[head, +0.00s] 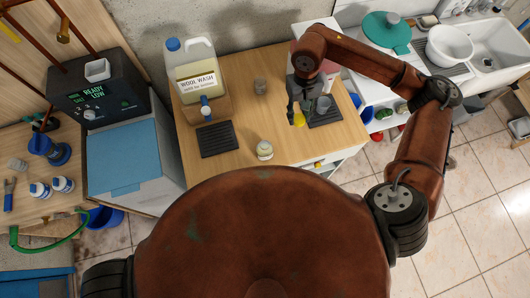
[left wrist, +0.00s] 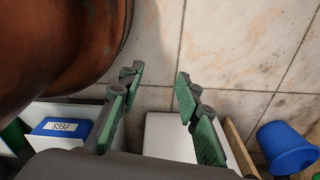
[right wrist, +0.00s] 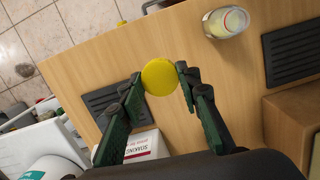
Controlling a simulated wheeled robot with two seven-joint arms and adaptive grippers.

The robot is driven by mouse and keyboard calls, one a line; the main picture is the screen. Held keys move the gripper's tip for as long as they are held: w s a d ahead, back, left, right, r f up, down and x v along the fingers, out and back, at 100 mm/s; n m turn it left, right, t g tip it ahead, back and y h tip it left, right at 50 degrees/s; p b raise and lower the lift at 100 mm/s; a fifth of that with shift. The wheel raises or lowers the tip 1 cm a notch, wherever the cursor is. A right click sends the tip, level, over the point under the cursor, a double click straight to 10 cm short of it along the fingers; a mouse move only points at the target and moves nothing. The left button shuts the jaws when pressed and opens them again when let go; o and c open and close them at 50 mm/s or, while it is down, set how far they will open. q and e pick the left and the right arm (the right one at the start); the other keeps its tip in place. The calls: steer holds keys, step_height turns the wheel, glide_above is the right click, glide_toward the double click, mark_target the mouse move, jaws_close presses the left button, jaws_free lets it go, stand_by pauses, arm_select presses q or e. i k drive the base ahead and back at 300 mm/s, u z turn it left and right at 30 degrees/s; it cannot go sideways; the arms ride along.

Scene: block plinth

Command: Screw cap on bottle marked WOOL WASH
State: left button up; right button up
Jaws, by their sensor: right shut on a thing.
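The WOOL WASH bottle (head: 196,78) is a large pale jug with a handle, upright at the back left of the wooden table in the head view. Something blue, like a cap, shows on its top. My right gripper (head: 298,108) is shut on a round yellow cap (right wrist: 159,77). The cap (head: 299,119) is held at the fingertips above the table, to the right of the bottle and apart from it. My left gripper (left wrist: 158,84) is open and empty above the tiled floor in the left wrist view; it is out of sight in the head view.
A small blue-and-white item (head: 205,107) is before the bottle. Dark ribbed mats (head: 219,139) lie left and right. A grey cylinder (head: 260,86) stands at the back. The table's middle is mostly clear.

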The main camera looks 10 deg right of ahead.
mark_target(264, 149)
steer(key=k, duration=0.45)
steer(key=u, duration=3.2)
steer(key=k, duration=1.6)
steer(key=z, duration=1.85)
